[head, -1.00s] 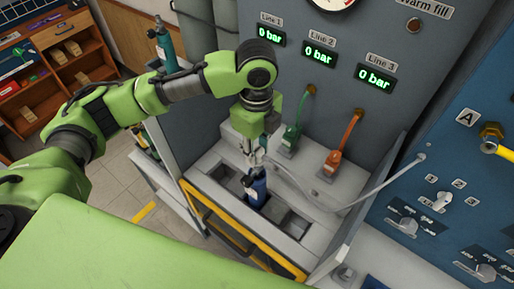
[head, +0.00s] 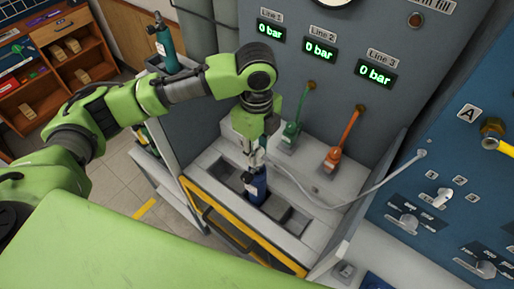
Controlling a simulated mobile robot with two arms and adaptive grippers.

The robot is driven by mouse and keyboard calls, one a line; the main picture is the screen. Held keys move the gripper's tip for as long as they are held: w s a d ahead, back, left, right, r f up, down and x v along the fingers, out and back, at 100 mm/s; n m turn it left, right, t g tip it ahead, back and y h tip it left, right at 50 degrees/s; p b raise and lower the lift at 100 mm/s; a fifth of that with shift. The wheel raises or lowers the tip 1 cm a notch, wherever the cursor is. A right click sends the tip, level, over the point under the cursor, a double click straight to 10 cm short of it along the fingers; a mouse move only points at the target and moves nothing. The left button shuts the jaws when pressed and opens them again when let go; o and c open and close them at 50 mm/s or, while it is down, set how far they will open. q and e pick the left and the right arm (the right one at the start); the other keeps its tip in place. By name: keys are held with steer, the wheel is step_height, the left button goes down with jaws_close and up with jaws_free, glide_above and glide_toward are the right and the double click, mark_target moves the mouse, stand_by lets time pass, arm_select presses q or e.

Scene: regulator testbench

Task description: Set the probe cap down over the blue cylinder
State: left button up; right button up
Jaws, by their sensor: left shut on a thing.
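The blue cylinder (head: 257,188) stands in a slot of the grey bench tray (head: 208,188) below the pressure displays. My left gripper (head: 251,157) points down directly above it, shut on the probe cap (head: 254,167), a small pale piece mostly hidden by the fingers. A grey hose (head: 330,208) runs from the cap to the right, to the blue panel. The cap is at the cylinder's top; I cannot tell whether it touches or encloses it. My right gripper is not in view.
A green connector (head: 291,135) and an orange connector (head: 333,159) stand on the ledge behind the tray. A yellow-edged frame (head: 235,226) fronts the bench. Empty slots lie on both sides of the cylinder. A teal cylinder (head: 165,46) stands further left.

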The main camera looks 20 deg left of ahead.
arm_select(q)
steer(key=shift+f, duration=0.45)
steer(key=o, duration=1.2)
step_height(320, 180, up, 12)
steer(key=shift+f, duration=0.1)
